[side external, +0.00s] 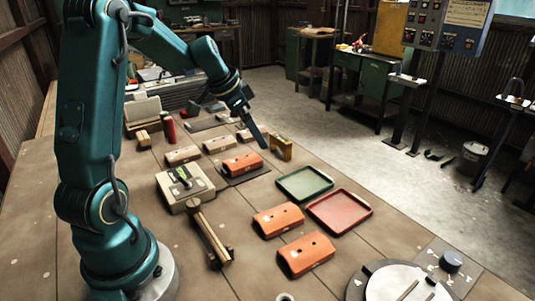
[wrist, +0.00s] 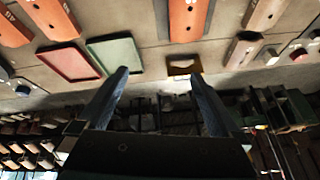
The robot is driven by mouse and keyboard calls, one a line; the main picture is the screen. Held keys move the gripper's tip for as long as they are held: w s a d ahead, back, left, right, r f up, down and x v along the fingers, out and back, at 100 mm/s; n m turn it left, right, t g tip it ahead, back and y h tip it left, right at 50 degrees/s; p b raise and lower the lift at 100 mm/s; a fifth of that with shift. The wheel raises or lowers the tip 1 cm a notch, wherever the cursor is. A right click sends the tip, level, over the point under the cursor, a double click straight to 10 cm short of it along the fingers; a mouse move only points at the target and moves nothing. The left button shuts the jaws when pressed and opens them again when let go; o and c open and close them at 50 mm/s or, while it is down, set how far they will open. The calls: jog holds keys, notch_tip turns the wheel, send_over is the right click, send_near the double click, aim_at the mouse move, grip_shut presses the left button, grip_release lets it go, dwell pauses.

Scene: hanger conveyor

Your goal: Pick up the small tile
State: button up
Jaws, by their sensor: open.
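Several ridge-shaped tiles lie on the table, and I cannot tell which one is the small tile. One orange tile (side external: 242,163) lies on a dark mat; two more orange tiles, a middle one (side external: 278,220) and a front one (side external: 306,254), lie nearer the camera. Paler tiles (side external: 183,155) (side external: 219,144) lie behind. In the wrist view an orange tile (wrist: 187,18) is at top centre and a pale tile (wrist: 243,50) to its right. My gripper (side external: 262,140) is open and empty above the table's far side, beyond the mat; its two fingers show apart in the wrist view (wrist: 160,76).
A green tray (side external: 304,183) and a red tray (side external: 339,210) lie empty along the far edge. A yellow block (side external: 281,148) stands close by my gripper. A beige box with a lever (side external: 185,185) and a round white plate (side external: 398,284) are also on the table.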

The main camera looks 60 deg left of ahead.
aim_at(240, 158)
jog(key=s+a+f, duration=0.1)
jog(key=f, duration=0.1)
jog(key=s+a+f+n, duration=0.1)
jog(key=a+f, duration=0.1)
jog(key=s+a+f+n+g, duration=0.1)
jog(key=a+f, duration=0.1)
jog(key=shift+a, duration=0.2)
jog(key=shift+x, duration=2.35)
jog(key=c, duration=1.4)
